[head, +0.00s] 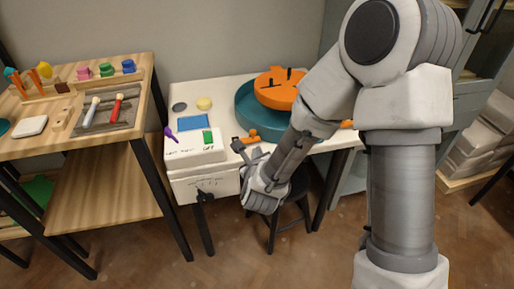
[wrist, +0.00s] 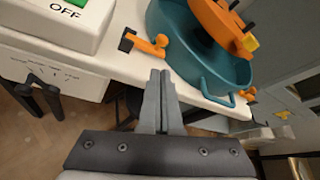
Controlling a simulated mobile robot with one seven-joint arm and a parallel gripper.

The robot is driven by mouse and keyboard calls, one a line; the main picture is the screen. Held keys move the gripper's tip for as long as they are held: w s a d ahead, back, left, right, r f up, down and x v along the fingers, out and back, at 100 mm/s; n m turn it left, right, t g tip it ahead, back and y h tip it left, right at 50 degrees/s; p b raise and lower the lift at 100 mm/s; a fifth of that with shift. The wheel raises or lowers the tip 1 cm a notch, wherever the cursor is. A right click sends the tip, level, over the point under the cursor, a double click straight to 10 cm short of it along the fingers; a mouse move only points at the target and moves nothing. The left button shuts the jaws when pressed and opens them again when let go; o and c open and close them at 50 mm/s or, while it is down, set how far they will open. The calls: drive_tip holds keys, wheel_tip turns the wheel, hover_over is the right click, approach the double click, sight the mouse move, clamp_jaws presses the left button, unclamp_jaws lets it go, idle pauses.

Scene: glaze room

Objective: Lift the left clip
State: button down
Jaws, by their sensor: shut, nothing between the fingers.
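The left clip (head: 252,135) is orange with a black block at its left end. It stands at the front edge of the white table, left of and close against the teal tub; it also shows in the wrist view (wrist: 152,46). The teal tub (head: 243,101) has an orange disc (head: 272,89) sitting in it, tilted in the wrist view. A second orange clip (wrist: 249,94) is at the tub's right side, mostly behind my arm in the head view (head: 346,124). My gripper (wrist: 161,74) is shut and empty, just in front of the left clip and apart from it.
A white control box (head: 196,153) marked OFF, with a green switch (head: 208,136), stands left of the clip. A black handle (head: 203,196) juts from the front panel. A stool (head: 287,200) is below the table. A wooden bench (head: 105,172) stands at left.

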sight(256, 138)
drive_tip(key=b+x, duration=0.1)
drive_tip(key=x, duration=0.8)
drive_tip(key=shift+b, duration=0.3)
